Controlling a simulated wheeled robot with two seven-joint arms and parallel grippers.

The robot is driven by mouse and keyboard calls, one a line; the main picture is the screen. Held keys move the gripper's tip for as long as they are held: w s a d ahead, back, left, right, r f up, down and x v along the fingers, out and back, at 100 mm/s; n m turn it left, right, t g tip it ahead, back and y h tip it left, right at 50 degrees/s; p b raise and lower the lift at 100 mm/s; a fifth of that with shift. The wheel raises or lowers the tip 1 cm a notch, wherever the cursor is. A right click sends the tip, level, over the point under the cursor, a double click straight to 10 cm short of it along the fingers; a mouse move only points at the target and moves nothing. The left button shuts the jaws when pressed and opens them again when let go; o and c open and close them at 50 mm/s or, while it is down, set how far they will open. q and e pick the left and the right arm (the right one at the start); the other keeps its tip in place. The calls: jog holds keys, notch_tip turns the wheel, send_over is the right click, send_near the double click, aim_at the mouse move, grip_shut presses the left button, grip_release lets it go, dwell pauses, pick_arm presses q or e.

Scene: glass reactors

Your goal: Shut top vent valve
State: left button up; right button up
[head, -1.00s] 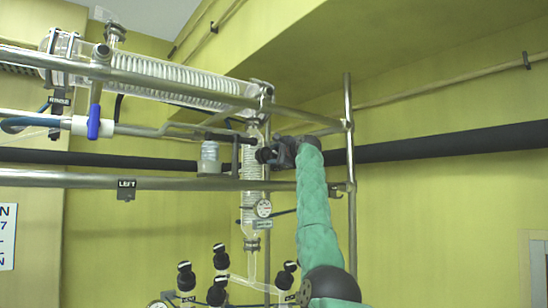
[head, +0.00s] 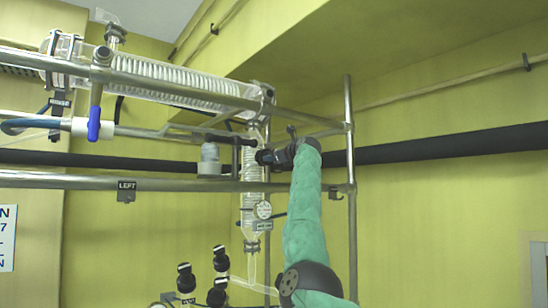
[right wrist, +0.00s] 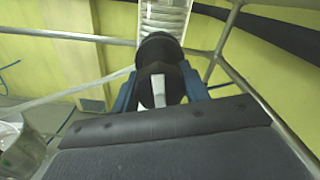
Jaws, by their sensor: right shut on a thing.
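A black valve knob (right wrist: 158,50) with a white mark on its near face sits in front of the ribbed glass column in the right wrist view. My right gripper (right wrist: 160,90) has its blue fingers on either side of this knob and is shut on it. In the head view, my right gripper (head: 274,156) is at the upright glass column (head: 252,180), below the right end of the long glass condenser (head: 170,78). The knob (head: 262,157) is small and partly hidden there. My left gripper is not in view.
Metal rails (head: 60,180) and an upright post (head: 350,140) frame the glassware. A blue-handled valve (head: 94,124) hangs at the left. Several black-capped fittings (head: 186,278) stand below. A black pipe (head: 450,143) runs along the wall. Free room lies right of the post.

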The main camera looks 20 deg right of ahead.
jog(key=m+p, duration=0.2)
jog(key=m, duration=0.5)
jog(key=shift+a+f, duration=0.1)
jog(key=shift+m+p, duration=1.95)
jog(key=shift+m, duration=1.15)
jog(key=shift+s+m+p, duration=0.1)
jog(key=shift+m+p, duration=0.35)
jog(key=shift+m, duration=0.45)
jog(key=shift+r+m, duration=0.2)
jog(key=shift+m, duration=0.8)
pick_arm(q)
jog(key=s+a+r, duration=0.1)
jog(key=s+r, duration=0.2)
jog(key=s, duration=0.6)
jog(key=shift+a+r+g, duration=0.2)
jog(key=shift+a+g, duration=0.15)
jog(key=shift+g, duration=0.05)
pick_arm(e)
jog(key=shift+m, duration=0.8)
jog(key=shift+m, duration=0.6)
